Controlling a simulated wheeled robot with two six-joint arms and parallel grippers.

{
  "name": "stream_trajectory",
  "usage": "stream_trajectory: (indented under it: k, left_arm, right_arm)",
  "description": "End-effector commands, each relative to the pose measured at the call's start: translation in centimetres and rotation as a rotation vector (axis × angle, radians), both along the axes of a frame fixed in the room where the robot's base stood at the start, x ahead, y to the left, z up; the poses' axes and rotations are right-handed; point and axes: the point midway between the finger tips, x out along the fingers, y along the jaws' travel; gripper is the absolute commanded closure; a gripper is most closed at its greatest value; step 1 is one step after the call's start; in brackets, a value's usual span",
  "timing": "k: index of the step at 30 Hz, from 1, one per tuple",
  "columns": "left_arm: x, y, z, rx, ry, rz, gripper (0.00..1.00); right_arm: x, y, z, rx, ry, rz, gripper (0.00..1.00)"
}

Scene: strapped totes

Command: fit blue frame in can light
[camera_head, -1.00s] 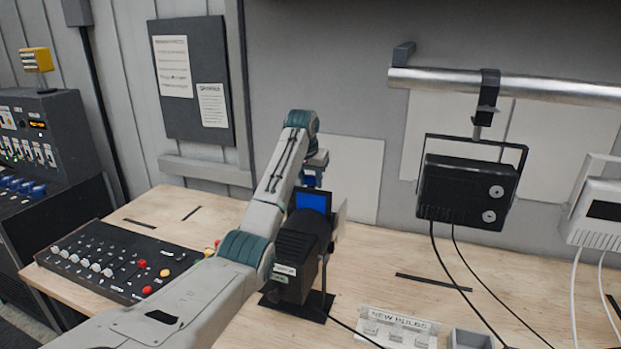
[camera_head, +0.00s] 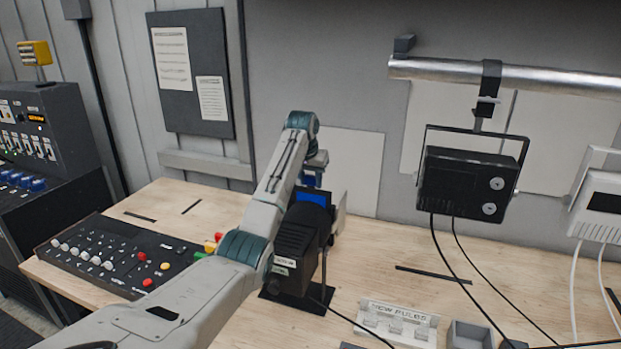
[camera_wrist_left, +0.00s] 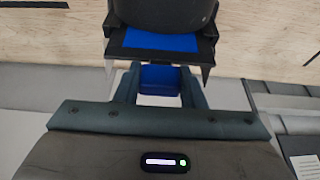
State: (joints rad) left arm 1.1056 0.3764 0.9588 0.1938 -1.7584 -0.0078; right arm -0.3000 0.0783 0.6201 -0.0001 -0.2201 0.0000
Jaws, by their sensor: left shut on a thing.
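The black can light (camera_head: 297,232) stands on the bench behind my left forearm, which partly hides it. The blue frame (camera_head: 312,197) shows at the top of its far end. In the left wrist view, a blue sheet (camera_wrist_left: 160,40) lies between the dark brackets at the can light's front (camera_wrist_left: 165,12). My left gripper (camera_wrist_left: 160,88) is shut on a blue part of the frame (camera_wrist_left: 160,76), just outside those brackets. In the head view the gripper (camera_head: 312,178) is partly hidden by my arm. How deep the frame sits cannot be told. My right gripper is not in view.
A black control board (camera_head: 110,255) lies left of my arm. A "new bulbs" holder (camera_head: 398,322) and grey box (camera_head: 468,335) are at the front right. A black floodlight (camera_head: 470,187) hangs from the pipe (camera_head: 510,78), with cables down to the bench. A white lamp (camera_head: 600,207) is far right.

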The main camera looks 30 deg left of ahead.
Motion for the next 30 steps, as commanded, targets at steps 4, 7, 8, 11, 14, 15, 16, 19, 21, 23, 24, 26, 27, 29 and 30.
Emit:
stream_trajectory:
  k: [4,7,8,11,14,15,16,19,21,23,24,26,27,29,30]
  left_arm:
    - [0.0,0.0,-0.4,0.000,0.000,0.000,0.96]
    - [0.0,0.0,-0.7,0.000,0.000,0.000,0.96]
    - [0.0,0.0,-0.8,0.000,0.000,0.000,0.96]
    - [0.0,0.0,-1.0,0.000,0.000,0.000,0.96]
    - [0.0,0.0,-1.3,0.000,0.000,0.000,0.96]
    - [0.0,0.0,-1.4,0.000,0.000,0.000,0.96]
    - [0.0,0.0,-1.4,0.000,0.000,0.000,0.96]
    - [0.0,0.0,-1.7,0.000,0.000,0.000,0.96]
    - [0.0,0.0,-1.8,0.000,0.000,0.000,0.96]
    - [0.0,0.0,-2.0,0.000,0.000,0.000,0.96]
    - [0.0,0.0,-2.1,0.000,0.000,0.000,0.96]
    - [0.0,0.0,-2.2,0.000,0.000,0.000,0.96]
    - [0.0,0.0,-2.3,0.000,0.000,0.000,0.96]
    - [0.0,0.0,-2.5,0.000,0.000,0.000,0.96]
    - [0.0,0.0,-2.6,0.000,0.000,0.000,0.96]
  right_arm:
    - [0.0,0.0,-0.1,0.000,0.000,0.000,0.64]
    - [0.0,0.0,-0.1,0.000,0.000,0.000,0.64]
    - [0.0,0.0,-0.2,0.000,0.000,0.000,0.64]
    - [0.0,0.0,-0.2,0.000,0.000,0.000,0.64]
    - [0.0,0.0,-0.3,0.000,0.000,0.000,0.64]
    - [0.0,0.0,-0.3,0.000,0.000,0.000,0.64]
    - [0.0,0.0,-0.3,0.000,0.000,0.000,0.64]
    - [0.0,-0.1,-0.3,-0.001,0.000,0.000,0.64]
    - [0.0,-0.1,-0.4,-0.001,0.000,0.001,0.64]
    - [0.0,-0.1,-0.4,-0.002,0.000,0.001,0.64]
    - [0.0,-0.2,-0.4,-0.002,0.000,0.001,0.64]
    - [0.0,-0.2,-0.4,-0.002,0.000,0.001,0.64]
    - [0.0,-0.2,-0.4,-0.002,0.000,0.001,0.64]
    - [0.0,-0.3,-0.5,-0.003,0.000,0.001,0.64]
    - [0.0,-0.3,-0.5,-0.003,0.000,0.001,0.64]
